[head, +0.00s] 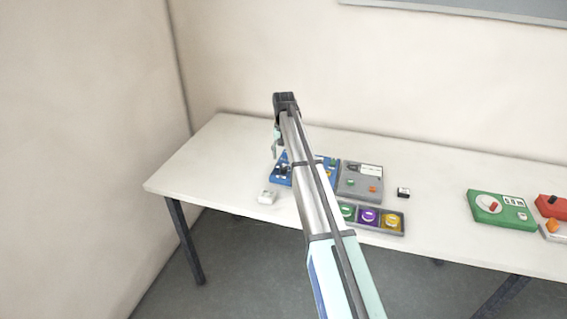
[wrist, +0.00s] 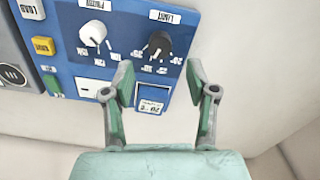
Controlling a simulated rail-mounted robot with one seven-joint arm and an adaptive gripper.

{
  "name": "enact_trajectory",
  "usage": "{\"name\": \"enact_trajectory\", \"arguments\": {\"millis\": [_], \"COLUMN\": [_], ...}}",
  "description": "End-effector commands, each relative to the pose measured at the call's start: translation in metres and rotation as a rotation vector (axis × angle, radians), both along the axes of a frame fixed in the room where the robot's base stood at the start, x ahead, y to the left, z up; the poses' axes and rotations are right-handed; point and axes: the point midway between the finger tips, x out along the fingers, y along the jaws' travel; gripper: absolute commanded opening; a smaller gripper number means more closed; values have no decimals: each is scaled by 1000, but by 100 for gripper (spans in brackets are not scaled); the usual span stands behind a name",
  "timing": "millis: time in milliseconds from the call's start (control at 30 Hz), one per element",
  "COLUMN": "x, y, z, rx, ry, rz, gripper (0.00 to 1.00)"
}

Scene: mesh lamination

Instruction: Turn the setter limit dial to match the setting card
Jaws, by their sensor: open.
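The blue setter panel (wrist: 125,73) fills the upper part of the wrist view, with its lettering upside down. The limit dial (wrist: 159,43) is a black knob with a pale pointer line towards the lower left, under the label LIMIT. A small white card (wrist: 151,104) with print sits in a dark frame below the dial; its print is too small to read surely. My gripper (wrist: 160,82) is open and empty, its fingertips on either side below the dial, apart from it. In the head view my arm partly hides the blue panel (head: 329,162).
A white dial (wrist: 92,33) sits left of the limit dial. A green device (head: 515,215) stands farther right.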

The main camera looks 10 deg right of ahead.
Motion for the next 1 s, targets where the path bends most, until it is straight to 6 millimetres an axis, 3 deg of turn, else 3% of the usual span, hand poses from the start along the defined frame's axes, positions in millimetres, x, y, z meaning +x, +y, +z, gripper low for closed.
{"name": "enact_trajectory", "arguments": {"millis": [200, 400, 833, 933, 1000], "x": [1, 0, -1, -3, -7], "y": [0, 0, 2, 18, 43], "z": [40, 59, 62, 62, 59], "rx": [0, 0, 0, 1, 1], "ry": [0, 1, 3, 15, 35], "rz": [0, 0, 0, -1, -5], "gripper": [58, 58, 58, 58, 58]}}
